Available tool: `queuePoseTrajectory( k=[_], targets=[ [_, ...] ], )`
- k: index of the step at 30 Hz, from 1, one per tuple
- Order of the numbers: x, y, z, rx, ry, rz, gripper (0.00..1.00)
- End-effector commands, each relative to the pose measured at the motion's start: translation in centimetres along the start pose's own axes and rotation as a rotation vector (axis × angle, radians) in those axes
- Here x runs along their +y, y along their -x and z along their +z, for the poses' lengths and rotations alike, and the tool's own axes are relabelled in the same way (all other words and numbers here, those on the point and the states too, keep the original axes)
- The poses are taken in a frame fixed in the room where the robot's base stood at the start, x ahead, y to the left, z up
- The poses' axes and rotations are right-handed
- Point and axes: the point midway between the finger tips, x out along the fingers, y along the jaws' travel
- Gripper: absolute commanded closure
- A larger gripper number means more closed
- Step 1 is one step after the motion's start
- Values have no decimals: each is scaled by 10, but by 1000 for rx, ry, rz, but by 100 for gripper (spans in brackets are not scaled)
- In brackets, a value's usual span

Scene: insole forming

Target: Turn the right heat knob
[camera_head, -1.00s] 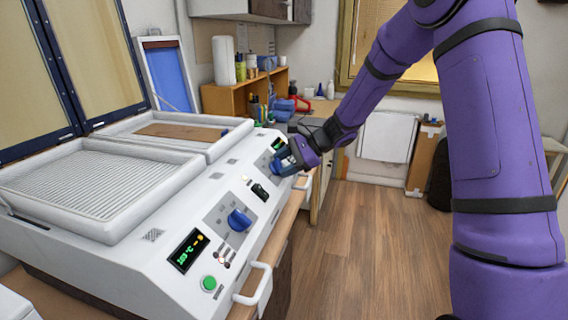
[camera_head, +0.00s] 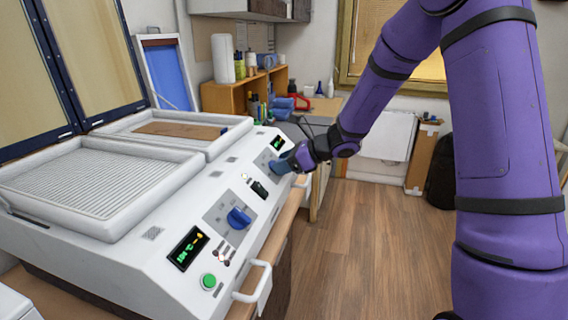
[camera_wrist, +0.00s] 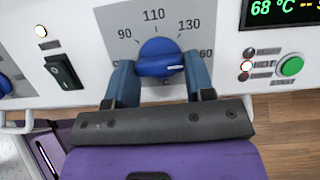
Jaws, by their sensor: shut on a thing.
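The right heat knob (camera_wrist: 160,57) is a round blue dial with a raised grip bar on a grey scale plate. Printed numbers 90, 110 and 130 show around it; another at the right is partly hidden by a finger. The bar lies nearly level, with a pale mark near its right end. My gripper (camera_wrist: 160,80) is shut on the knob, one blue finger at each side. In the head view, my gripper (camera_head: 283,166) is at the far end of the sloped panel and mostly covers this knob. The display beside it (camera_wrist: 283,9) reads 68 °C.
The left heat knob (camera_head: 239,219) sits nearer on the white machine's panel, beside a display (camera_head: 188,248) reading about 104 °C. A black rocker switch (camera_wrist: 62,71) lies left of the held knob; a green button (camera_wrist: 290,66) lies right. A white handle (camera_head: 254,283) juts from the front.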

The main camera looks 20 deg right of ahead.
Motion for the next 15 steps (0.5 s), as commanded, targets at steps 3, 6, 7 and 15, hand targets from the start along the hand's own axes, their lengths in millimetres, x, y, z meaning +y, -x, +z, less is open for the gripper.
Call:
queuePoseTrajectory(
  k=[3, 6, 7, 15],
  targets=[
    [0, 0, 0, 1, -27, -11, 75],
    [0, 0, 0, 1, -41, -16, 75],
    [0, 0, 0, 1, -44, -17, 75],
    [0, 0, 0, 1, -50, -19, 75]
  ],
)
